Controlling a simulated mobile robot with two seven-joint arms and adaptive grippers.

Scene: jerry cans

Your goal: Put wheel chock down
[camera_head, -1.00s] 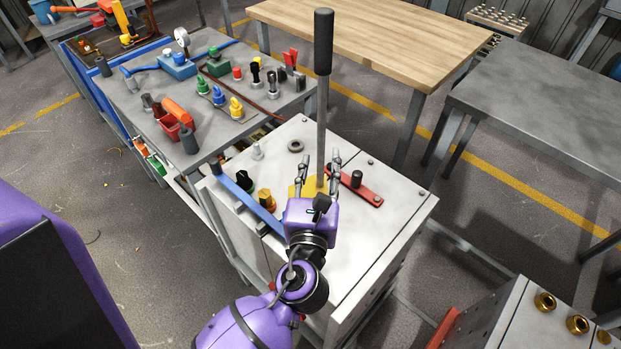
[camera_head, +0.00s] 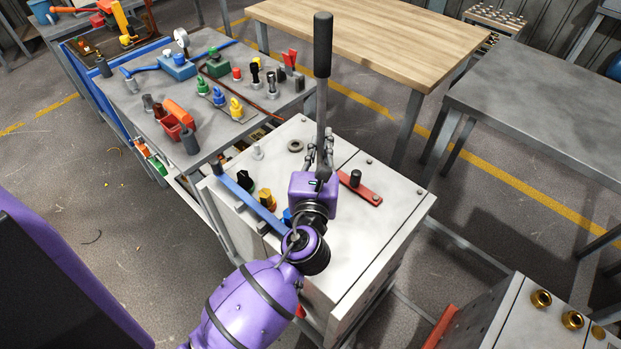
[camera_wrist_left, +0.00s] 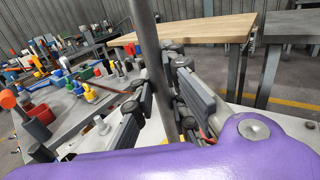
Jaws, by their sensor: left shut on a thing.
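A tall grey lever (camera_head: 321,100) with a black grip stands upright from the white cabinet top (camera_head: 375,235). My left gripper (camera_head: 320,146) is low at the lever, with its fingers on either side of the rod and shut on it. In the left wrist view, the lever rod (camera_wrist_left: 146,40) runs down between the two dark finger pads. My gripper and wrist hide the lever's base. I cannot make out anything that is surely a wheel chock. My right gripper is out of view.
A red bar with a black knob (camera_head: 360,188) lies right of my gripper. A blue bar (camera_head: 248,205) and black and yellow knobs are at its left. A cluttered grey bench (camera_head: 135,100) stands behind left. The cabinet's front right top is clear.

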